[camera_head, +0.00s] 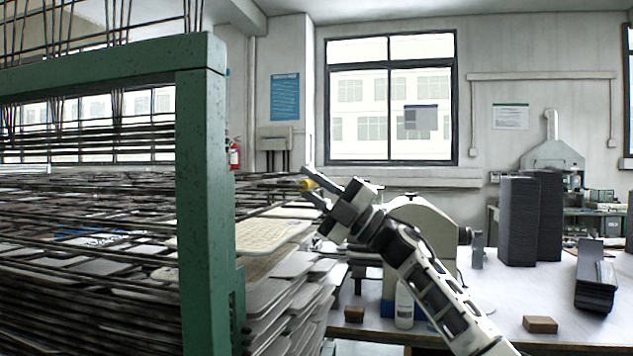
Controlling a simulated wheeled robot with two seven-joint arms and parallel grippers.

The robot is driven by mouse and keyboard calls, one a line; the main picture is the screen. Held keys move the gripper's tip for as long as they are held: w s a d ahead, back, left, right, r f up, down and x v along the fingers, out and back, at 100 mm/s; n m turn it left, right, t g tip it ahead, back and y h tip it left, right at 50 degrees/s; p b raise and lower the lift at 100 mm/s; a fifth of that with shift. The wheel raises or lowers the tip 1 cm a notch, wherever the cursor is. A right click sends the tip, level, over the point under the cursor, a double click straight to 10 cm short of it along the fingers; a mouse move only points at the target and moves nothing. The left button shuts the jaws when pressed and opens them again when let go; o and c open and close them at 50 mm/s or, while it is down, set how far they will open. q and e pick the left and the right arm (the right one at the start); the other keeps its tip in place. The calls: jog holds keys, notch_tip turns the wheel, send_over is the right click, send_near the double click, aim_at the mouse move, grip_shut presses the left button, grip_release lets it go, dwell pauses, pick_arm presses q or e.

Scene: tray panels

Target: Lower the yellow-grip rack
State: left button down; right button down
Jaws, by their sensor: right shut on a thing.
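The yellow grip (306,185) shows at the right end of the upper wire racks. My right gripper (312,186) comes in from the lower right and is shut on the yellow grip, its fingers partly around it. The rack with this grip (272,187) is part of a green-framed stand and is raised, roughly level, above a stack of lower racks. Pale panels (268,235) lie on the racks below it. Most of the rack's left part is hidden among other wires and behind the green post. My left gripper is not in view.
The green post (205,200) stands close in front at the left. A workbench at the right bears dark stacks (519,222), a white bottle (404,305), a brown block (540,324) and a rounded machine (425,222). The stacked lower racks (290,300) jut out beneath my right gripper.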

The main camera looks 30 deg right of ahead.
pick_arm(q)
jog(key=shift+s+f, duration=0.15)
pick_arm(e)
jog(key=shift+w+a+f+g, duration=0.15)
jog(key=shift+f+g, duration=0.15)
jog(key=shift+f, duration=0.15)
jog(key=c, duration=1.5)
grip_release()
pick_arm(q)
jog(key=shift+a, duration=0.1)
pick_arm(e)
jog(key=shift+o, duration=0.6)
jog(key=shift+r, duration=0.1)
jog(key=shift+s, duration=0.2)
